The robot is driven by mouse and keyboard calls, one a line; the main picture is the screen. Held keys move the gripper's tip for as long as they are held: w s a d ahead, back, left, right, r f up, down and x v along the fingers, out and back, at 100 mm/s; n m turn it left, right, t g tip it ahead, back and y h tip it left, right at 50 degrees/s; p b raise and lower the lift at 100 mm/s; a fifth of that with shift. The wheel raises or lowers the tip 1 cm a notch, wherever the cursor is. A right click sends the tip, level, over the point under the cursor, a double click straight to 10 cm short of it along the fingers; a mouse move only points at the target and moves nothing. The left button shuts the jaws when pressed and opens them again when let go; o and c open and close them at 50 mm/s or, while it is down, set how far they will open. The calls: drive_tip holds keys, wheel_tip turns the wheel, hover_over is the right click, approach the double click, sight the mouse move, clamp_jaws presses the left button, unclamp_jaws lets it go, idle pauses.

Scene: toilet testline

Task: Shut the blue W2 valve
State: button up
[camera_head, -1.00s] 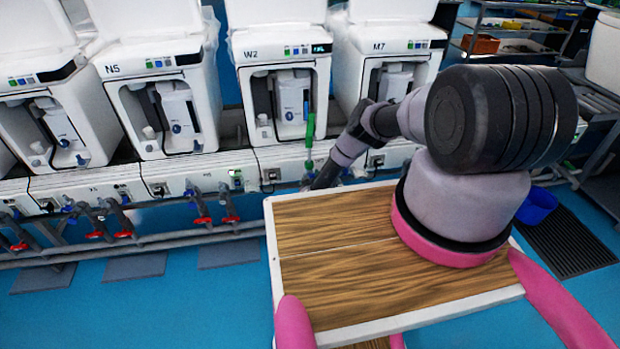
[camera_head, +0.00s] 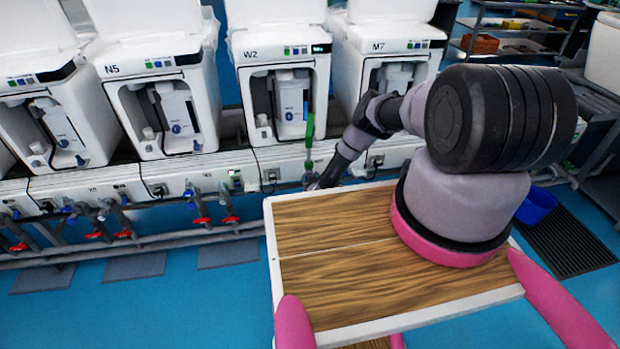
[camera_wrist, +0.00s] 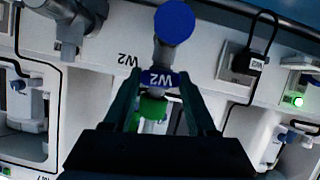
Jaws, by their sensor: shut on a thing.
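My gripper (camera_wrist: 158,84) is shut on the blue band, with one dark finger on each side. A green piece (camera_wrist: 150,108) shows between the fingers, just below the band. In the head view, my gripper (camera_head: 314,183) is low in front of the W2 unit (camera_head: 285,60), just beyond the wooden top. The valve itself is too small or hidden there to make out.
A white-edged wooden top (camera_head: 340,250) lies in front of me. Units N5 (camera_head: 165,70) and M7 (camera_head: 390,50) flank W2. Red-handled valves (camera_head: 230,219) line the pipes to the left. A black plug (camera_wrist: 248,62) and green light (camera_wrist: 298,101) show right of the valve.

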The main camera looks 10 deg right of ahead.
drive_tip(key=shift+m+y, duration=0.4)
idle(0.3)
drive_tip(key=o, duration=1.4)
drive_tip(key=shift+c, duration=0.2)
drive_tip(key=shift+s, duration=0.1)
drive_tip(key=v, duration=1)
drive_tip(key=shift+s+r, duration=0.25)
drive_tip(key=shift+s, duration=0.1)
